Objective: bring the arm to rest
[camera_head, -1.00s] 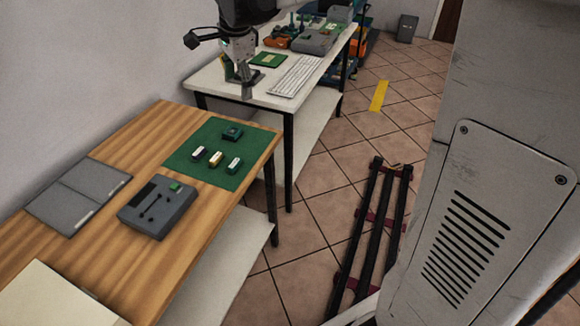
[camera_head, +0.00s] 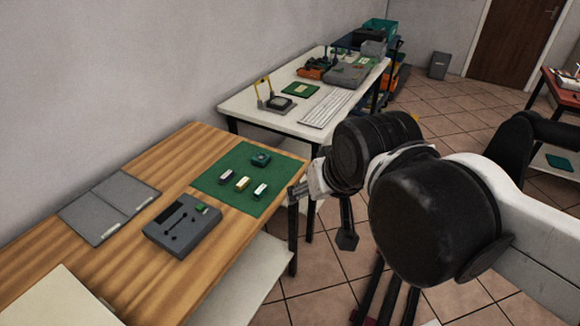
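My arm, with large black joints and a white link, reaches in from the right over the floor beside the wooden table (camera_head: 215,155). My gripper (camera_head: 299,190) is small in view, partly hidden by the black joints, near the table's right edge. It is apart from the items on the green mat (camera_head: 233,190). I cannot tell whether its fingers are open or shut, and I see nothing held in it.
On the mat are several small blocks (camera_head: 242,184). A grey device (camera_head: 181,225) and a grey folder (camera_head: 108,208) lie on the wood. Behind is a white table (camera_head: 240,103) with a keyboard (camera_head: 327,108) and a yellow-armed fixture (camera_head: 272,97). Tiled floor lies open toward the door (camera_head: 513,40).

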